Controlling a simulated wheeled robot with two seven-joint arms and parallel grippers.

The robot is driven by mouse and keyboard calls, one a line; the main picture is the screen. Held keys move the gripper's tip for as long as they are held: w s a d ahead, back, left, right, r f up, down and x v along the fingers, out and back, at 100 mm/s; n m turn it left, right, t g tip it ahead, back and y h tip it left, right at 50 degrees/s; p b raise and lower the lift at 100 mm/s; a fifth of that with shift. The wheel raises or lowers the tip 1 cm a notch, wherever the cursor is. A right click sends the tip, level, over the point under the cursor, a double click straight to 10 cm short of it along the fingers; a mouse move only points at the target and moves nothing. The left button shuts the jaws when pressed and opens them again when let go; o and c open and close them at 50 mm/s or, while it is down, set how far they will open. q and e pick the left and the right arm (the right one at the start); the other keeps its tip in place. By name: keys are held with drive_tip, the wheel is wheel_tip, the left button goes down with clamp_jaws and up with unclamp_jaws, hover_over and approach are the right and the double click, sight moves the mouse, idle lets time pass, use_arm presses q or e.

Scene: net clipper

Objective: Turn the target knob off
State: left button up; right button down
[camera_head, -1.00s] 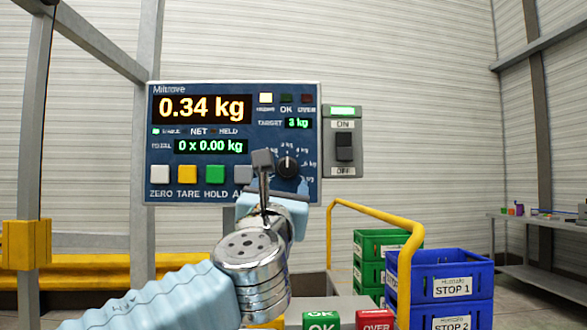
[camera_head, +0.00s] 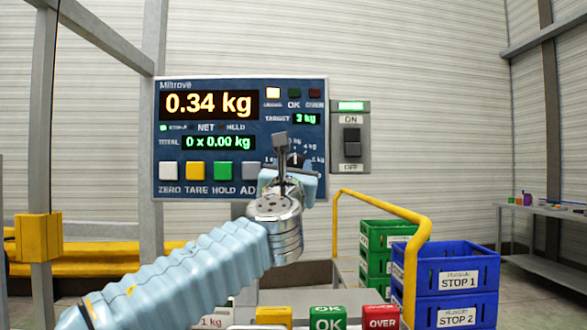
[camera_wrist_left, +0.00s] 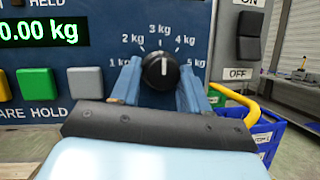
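The black target knob (camera_wrist_left: 160,71) is on the blue scale panel (camera_wrist_left: 90,45), its white mark pointing up near 3 kg in the left wrist view. My left gripper (camera_wrist_left: 160,84) has its two blue fingers apart, one on each side of the knob; I cannot tell whether they touch it. In the head view my left gripper (camera_head: 291,178) is in front of the knob (camera_head: 296,160), which it partly hides. The target display (camera_head: 306,119) reads 3 kg. My right gripper is not in view.
An ON/OFF switch box (camera_head: 351,138) with a lit green lamp is right of the panel. A yellow rail (camera_head: 400,212), green crates (camera_head: 380,250) and blue crates (camera_head: 450,280) stand at the lower right. OK and OVER blocks (camera_head: 328,318) are in front.

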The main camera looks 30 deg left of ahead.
use_arm(q)
drive_tip(key=c, duration=0.4)
drive_tip(key=shift+d, duration=0.1)
drive_tip(key=shift+c, duration=0.2)
